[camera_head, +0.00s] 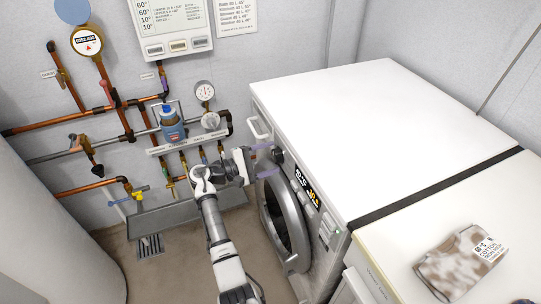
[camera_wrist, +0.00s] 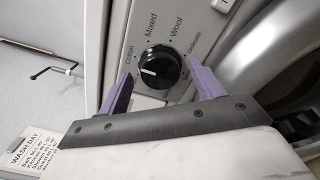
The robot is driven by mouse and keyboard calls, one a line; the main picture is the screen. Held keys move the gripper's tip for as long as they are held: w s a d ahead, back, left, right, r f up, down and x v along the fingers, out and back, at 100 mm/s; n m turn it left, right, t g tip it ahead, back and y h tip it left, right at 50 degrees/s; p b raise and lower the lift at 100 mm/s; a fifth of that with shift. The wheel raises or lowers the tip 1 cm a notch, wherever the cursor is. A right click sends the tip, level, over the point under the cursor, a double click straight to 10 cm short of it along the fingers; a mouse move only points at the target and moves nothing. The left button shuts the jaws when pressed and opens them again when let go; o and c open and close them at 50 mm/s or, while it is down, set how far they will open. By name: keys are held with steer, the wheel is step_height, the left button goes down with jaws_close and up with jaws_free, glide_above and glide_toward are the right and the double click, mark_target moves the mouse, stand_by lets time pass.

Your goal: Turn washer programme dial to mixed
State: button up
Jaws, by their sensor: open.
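The white washer (camera_head: 350,110) stands right of centre in the head view, its round door (camera_head: 285,222) on the front. Its black programme dial (camera_wrist: 160,68) is in the middle of the wrist view and also shows in the head view (camera_head: 279,156). Labels Cotton, Mixed, Wool and Delicate curve around it. The dial's white mark points left, towards the Cotton side. My gripper (camera_wrist: 162,72) is open, with one purple finger on each side of the dial. Whether the fingers touch it, I cannot tell. In the head view my gripper (camera_head: 266,159) is at the washer's front.
Copper pipes and valves (camera_head: 120,110) line the wall at left, with a gauge (camera_head: 204,91) near my arm. A second white machine (camera_head: 440,230) adjoins the washer, with a patterned packet (camera_head: 462,262) on top. A grey trough (camera_head: 180,215) runs along the floor.

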steer(key=shift+w+d, duration=0.2)
steer(key=shift+d, duration=0.25)
steer(key=c, duration=1)
steer(key=shift+f+m+b, duration=0.15)
steer(key=shift+m+b, duration=0.15)
steer(key=shift+b, duration=0.1)
steer(key=shift+f+m+b, duration=0.1)
steer(key=shift+m+b, duration=0.4)
steer(key=shift+b, duration=0.15)
steer(key=m+b, duration=0.7)
steer(key=shift+b, duration=0.35)
